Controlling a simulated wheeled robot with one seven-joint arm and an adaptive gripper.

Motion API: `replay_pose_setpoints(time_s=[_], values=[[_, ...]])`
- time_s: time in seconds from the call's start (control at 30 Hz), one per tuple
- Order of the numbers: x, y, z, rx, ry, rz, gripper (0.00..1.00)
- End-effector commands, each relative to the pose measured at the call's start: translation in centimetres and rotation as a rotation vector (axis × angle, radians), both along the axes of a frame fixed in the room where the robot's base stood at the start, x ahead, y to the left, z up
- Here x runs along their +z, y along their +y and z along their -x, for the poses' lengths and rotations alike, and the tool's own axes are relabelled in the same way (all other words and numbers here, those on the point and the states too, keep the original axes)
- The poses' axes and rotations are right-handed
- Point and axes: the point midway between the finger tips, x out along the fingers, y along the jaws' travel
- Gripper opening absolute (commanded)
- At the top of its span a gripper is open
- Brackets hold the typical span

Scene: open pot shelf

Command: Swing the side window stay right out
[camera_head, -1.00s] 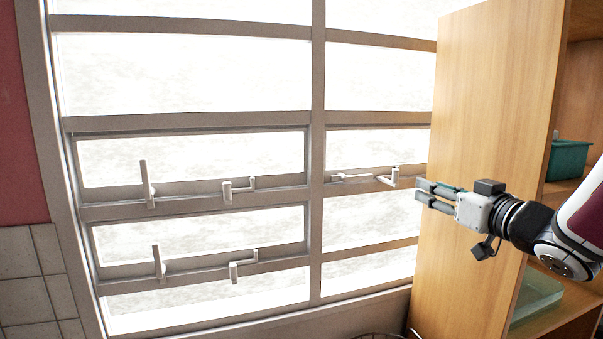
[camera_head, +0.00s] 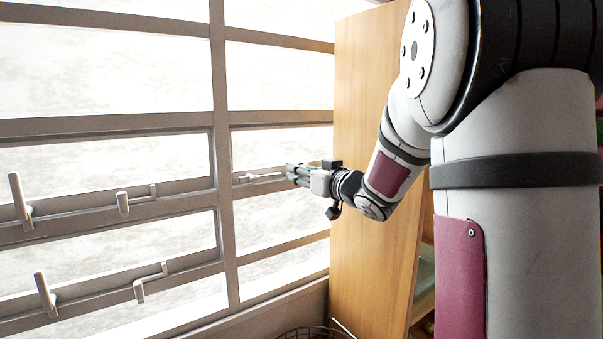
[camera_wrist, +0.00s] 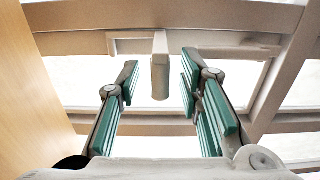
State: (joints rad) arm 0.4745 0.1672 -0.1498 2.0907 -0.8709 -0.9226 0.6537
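The side window's pale stay (camera_head: 259,177) lies nearly flat along the lower frame of the small right-hand window. In the wrist view the stay (camera_wrist: 238,52) runs along the frame to the right of a stubby pale handle (camera_wrist: 160,74). My gripper (camera_head: 290,172) is at this window, right of the stay in the head view, and hides the handle there. In the wrist view my gripper (camera_wrist: 159,80) is open, with its green-padded fingers on either side of the handle. Gaps show on both sides, so it does not appear to grip it.
A tall wooden shelf side (camera_head: 365,240) stands close right of the window. Other windows to the left have outward-standing stays (camera_head: 21,201) and cranked handles (camera_head: 124,203). A wire basket (camera_head: 312,332) shows at the bottom edge. My arm covers much of the right side.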

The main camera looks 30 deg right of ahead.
Motion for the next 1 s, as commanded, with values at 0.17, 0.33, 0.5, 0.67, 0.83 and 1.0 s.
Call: replay_pose_setpoints(time_s=[0.17,0.33,0.5,0.67,0.83,1.0], values=[[0.01,0.01,-0.04,0.0,0.0,0.0,0.34],[0.0,0.02,-0.03,0.0,0.0,0.0,0.06],[0.0,0.02,-0.02,0.0,0.0,0.0,0.0],[0.08,-0.1,0.01,0.009,0.001,0.001,0.0],[0.4,-0.52,0.0,0.062,-0.001,0.003,0.0],[0.35,-0.82,-0.01,0.115,-0.002,0.002,0.0]])
